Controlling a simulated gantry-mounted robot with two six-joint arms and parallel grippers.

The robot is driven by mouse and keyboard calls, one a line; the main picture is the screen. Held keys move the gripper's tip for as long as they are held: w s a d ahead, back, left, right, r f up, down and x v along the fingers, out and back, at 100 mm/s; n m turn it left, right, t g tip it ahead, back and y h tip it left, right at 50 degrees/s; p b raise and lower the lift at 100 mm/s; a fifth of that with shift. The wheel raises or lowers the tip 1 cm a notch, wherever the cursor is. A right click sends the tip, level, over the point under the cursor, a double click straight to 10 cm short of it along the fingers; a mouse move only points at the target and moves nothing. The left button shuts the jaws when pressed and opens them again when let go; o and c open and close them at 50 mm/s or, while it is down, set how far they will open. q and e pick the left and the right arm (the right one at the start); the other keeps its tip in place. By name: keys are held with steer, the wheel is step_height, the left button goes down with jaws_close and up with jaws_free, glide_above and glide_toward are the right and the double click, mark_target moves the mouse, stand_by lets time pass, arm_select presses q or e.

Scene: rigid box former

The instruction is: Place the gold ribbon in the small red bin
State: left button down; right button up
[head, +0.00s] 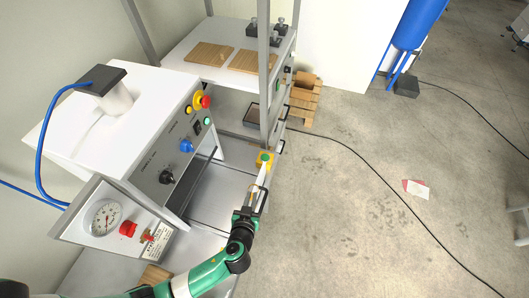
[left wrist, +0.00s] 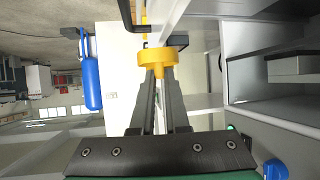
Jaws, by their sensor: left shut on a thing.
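My left gripper (head: 256,190) is in the lower middle of the head view, beside the grey frame of the machine. It is shut on a small gold thing, which I take to be the gold ribbon. In the left wrist view a golden-yellow rounded piece (left wrist: 158,60) with a tapered end shows at the tips of the left gripper (left wrist: 157,78). In the head view the fingers mostly hide what they hold. I cannot make out a small red bin in either view. My right gripper is not in view.
A control panel (head: 172,165) stands to the left. A red and white flat thing (head: 416,188) lies on the floor at right. The floor between is clear except for a black cable (head: 372,172).

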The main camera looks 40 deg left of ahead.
arm_select(q)
steer(key=shift+a+r, duration=0.1)
steer(key=shift+r, duration=0.05)
steer(key=s+a+r+p, duration=0.2)
steer(key=s+r+p, duration=0.4)
steer(key=s+p, duration=0.15)
steer(key=w+d+r+m+t+h+p, duration=0.2)
steer(key=w+d+r+m+h, duration=0.1)
steer(key=d+r+m+h, duration=0.4)
step_height(320, 180, up, 3)
steer(key=shift+w+d+f+m+t+h, duration=0.15)
steer(key=shift+d+m+t+h, duration=0.2)
steer(key=shift+d, duration=0.5)
